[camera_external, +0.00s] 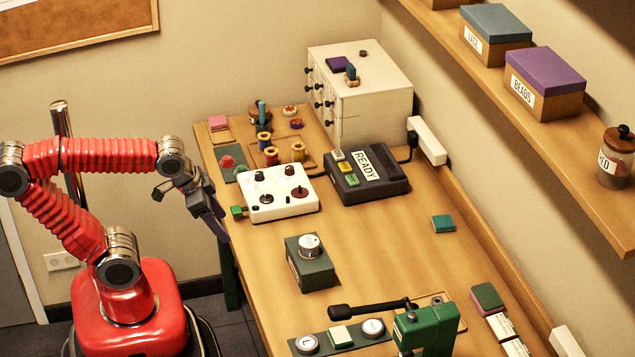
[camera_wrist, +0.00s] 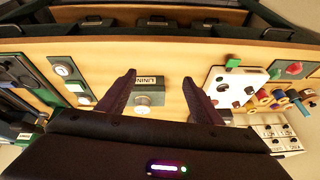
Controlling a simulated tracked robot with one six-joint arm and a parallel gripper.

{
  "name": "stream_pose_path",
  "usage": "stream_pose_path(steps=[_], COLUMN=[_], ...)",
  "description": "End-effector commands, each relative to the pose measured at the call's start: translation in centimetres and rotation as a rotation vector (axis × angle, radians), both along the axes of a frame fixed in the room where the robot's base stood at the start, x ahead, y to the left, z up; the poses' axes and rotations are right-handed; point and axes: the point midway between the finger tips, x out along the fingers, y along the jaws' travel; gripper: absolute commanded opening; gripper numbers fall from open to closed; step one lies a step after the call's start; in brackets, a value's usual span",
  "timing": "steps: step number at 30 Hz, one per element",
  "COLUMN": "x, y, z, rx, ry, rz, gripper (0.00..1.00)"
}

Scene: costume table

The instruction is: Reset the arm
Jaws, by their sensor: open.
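My red arm stands at the left of the wooden table (camera_external: 370,257) in the external view. It is bent, with its forearm level. My gripper (camera_external: 217,222) hangs off the table's left edge, tilted downward, beside the white control box (camera_external: 283,193). In the wrist view my gripper (camera_wrist: 158,88) shows two dark fingers spread apart with nothing between them. Beyond the fingers, the dark green box with a round knob (camera_wrist: 150,86) sits on the table, apart from them. That box also shows in the external view (camera_external: 310,270).
A black READY box (camera_external: 367,176) and white drawers (camera_external: 360,90) stand at the back. Thread spools (camera_external: 271,156) lie near the control box. A green press (camera_external: 427,330) is at the front. A shelf (camera_external: 480,75) overhangs the right side. The middle right tabletop is mostly clear.

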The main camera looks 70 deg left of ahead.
Motion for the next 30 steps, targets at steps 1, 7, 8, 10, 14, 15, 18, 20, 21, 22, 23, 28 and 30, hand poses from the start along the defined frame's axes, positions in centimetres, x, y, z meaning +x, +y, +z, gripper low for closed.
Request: stream_pose_path(steps=[1, 7, 8, 10, 14, 15, 18, 20, 21, 22, 23, 28, 30], x=[-0.24, -0.44, -0.44, -0.43, -0.43, -0.42, -0.42, -0.42, -0.42, -0.42, -0.42, -0.42, -0.42], y=[0.16, 0.14, 0.14, 0.13, 0.13, 0.13, 0.13, 0.13, 0.13, 0.13, 0.13, 0.13, 0.13], z=[0.22, 0.53, 0.53, 0.53, 0.53, 0.54, 0.54, 0.54, 0.54, 0.54, 0.54, 0.54, 0.54], rx=[-0.028, -0.084, -0.085, -0.084, -0.083, -0.083, -0.082, -0.082, -0.082, -0.082, -0.082, -0.082, -0.082], ry=[-0.027, -0.071, -0.072, -0.071, -0.071, -0.071, -0.07, -0.07, -0.07, -0.07, -0.07, -0.07, -0.07], rz=[0.037, 0.102, 0.103, 0.102, 0.101, 0.101, 0.1, 0.1, 0.1, 0.1, 0.1, 0.1, 0.1], gripper=[0.6, 0.6, 0.6, 0.6, 0.6, 0.6, 0.6, 0.6, 0.6, 0.6, 0.6, 0.6, 0.6])
